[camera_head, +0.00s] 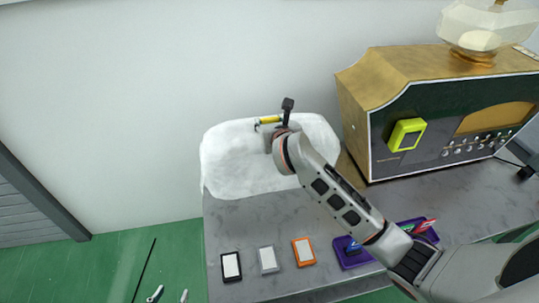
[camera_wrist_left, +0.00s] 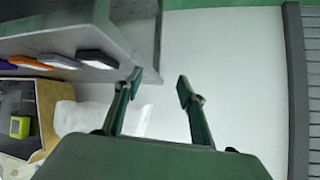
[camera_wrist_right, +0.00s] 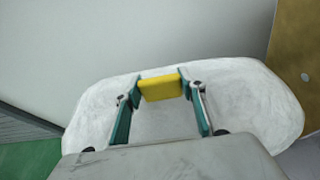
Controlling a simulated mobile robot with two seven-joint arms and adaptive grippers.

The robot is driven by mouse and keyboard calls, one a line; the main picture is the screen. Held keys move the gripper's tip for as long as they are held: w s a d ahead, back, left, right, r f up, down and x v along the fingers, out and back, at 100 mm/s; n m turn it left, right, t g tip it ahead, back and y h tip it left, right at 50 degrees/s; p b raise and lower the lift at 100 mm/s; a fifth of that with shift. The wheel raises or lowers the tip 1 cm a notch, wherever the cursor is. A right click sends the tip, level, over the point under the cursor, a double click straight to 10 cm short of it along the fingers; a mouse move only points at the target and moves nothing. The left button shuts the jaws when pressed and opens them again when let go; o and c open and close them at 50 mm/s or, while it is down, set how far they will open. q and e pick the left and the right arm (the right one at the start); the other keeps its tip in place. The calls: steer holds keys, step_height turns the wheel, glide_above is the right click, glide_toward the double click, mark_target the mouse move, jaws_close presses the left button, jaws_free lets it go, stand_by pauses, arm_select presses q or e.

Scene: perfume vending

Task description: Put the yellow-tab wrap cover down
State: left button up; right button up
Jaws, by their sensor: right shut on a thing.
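The wrap cover (camera_head: 235,165) is a white, wrinkled sheet with a yellow tab (camera_head: 270,119) on its upper edge. It is at the back left of the counter, near the wall. My right gripper (camera_head: 271,124) is shut on the yellow tab. In the right wrist view the tab (camera_wrist_right: 160,87) sits between the fingertips, with the white cover (camera_wrist_right: 255,95) spread behind. I cannot tell whether the cover rests on the counter or hangs just above it. My left gripper (camera_wrist_left: 158,84) is open and empty; its fingertips (camera_head: 169,293) show low in the head view, left of the counter.
Black, white and orange framed cards (camera_head: 231,267) (camera_head: 268,260) (camera_head: 304,252) lie along the counter's front. A purple tray (camera_head: 352,258) is partly behind my right arm. The vending machine (camera_head: 390,90) with a yellow-green device (camera_head: 407,135) stands at the right. Bare counter (camera_head: 240,225) lies before the cover.

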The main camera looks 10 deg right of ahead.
step_height(320, 180, down, 12)
steer(key=shift+f+b, duration=0.15)
steer(key=shift+b, duration=0.3)
steer(key=shift+f, duration=0.1)
steer(key=o, duration=1.5)
steer(key=v, duration=1.2)
steer(key=shift+p, duration=0.3)
